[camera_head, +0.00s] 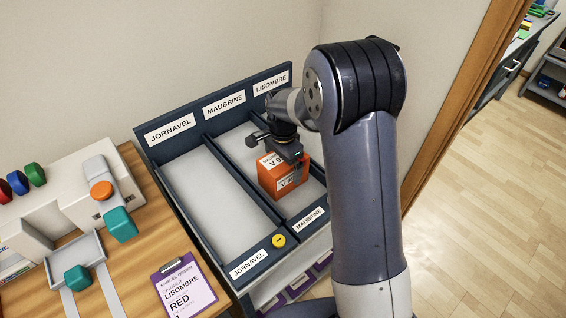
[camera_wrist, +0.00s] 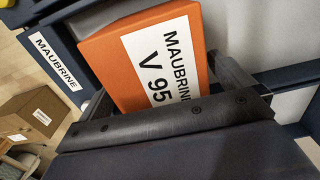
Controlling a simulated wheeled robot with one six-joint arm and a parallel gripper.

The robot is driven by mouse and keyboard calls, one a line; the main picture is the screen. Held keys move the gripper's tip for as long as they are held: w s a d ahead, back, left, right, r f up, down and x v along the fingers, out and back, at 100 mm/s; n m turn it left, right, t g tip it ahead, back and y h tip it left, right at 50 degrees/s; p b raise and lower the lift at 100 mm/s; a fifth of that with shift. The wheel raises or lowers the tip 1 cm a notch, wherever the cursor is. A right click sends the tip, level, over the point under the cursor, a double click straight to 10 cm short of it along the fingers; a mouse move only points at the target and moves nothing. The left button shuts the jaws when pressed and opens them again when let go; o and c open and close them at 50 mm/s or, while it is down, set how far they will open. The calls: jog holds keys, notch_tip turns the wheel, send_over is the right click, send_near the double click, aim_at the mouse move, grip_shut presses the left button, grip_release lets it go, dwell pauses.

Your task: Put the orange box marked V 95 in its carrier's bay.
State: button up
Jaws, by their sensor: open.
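The orange box (camera_head: 283,176) carries a white label; in the wrist view the same box (camera_wrist: 105,62) reads MAUBRINE V 95. It appears to sit in the middle bay (camera_head: 234,143), whose back and front plates read MAUBRINE. My gripper (camera_head: 284,150) is over the box from above. In the wrist view its fingers are open, one on each side of the box, and the box lies between them. Whether the fingers touch the box is unclear. The box's underside is hidden.
The JORNAVEL bay (camera_head: 205,190) on the left is empty, with a yellow disc (camera_head: 279,240) on its front edge. The LISOMBRE bay is mostly behind my arm. A clipboard (camera_head: 183,289) and a white machine with coloured knobs (camera_head: 75,190) are on the wooden bench at left.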

notch_tip(320, 180, up, 12)
jog(key=shift+r, duration=0.15)
dwell(0.4)
notch_tip(320, 180, down, 13)
jog(key=shift+r, duration=0.15)
notch_tip(320, 180, up, 3)
jog(key=shift+f, duration=0.1)
jog(key=shift+r, duration=0.55)
jog(key=shift+f, duration=0.15)
